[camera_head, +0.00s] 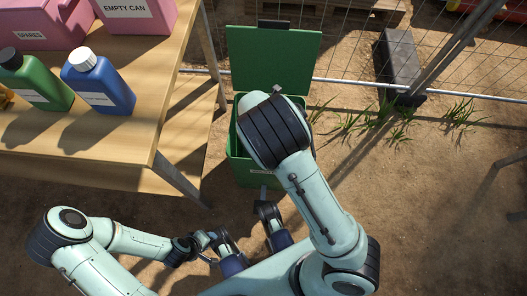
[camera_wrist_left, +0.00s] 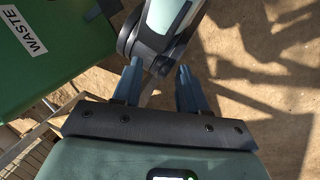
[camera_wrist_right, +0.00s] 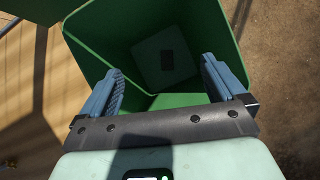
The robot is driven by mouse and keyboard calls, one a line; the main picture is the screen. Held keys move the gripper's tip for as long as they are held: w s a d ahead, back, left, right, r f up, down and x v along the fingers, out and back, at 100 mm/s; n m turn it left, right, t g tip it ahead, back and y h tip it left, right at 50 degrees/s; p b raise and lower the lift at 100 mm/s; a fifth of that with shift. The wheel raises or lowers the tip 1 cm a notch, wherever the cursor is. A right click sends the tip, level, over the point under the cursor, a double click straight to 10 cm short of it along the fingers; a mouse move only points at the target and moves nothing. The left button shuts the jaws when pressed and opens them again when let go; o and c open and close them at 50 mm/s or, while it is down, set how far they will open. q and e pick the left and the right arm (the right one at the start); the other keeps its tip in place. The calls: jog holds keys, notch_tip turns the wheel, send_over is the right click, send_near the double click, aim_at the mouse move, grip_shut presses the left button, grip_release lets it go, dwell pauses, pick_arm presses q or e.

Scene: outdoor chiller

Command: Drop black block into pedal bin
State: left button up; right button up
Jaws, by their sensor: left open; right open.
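The pedal bin (camera_head: 240,172) is green and stands on the dirt with its lid (camera_head: 272,62) raised. Its WASTE label and side (camera_wrist_left: 60,55) show in the left wrist view. In the right wrist view I look down into the bin (camera_wrist_right: 95,42). A small dark rectangle, which looks like the black block (camera_wrist_right: 167,63), lies flat inside at the bottom. My right gripper (camera_wrist_right: 160,78) is open and empty above the bin opening; the arm hides it in the head view. My left gripper (camera_wrist_left: 158,78) is open and empty, outside the bin, with an arm link of mine beyond its fingers.
A wire fence (camera_head: 350,50) runs behind the bin, with a dark block-like foot (camera_head: 398,62). Bare dirt lies open at the right.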

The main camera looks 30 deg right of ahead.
pick_arm(q)
jog(key=shift+g, duration=0.6)
jog(key=s+r+p, duration=0.1)
jog(key=s+d+r+p, duration=0.1)
jog(key=s+r, duration=0.1)
jog(key=shift+s+d, duration=0.15)
pick_arm(e)
jog(key=v, duration=0.8)
jog(key=shift+r, duration=0.25)
pick_arm(q)
jog(key=shift+s, duration=0.1)
pick_arm(e)
jog(key=shift+s+a, duration=0.2)
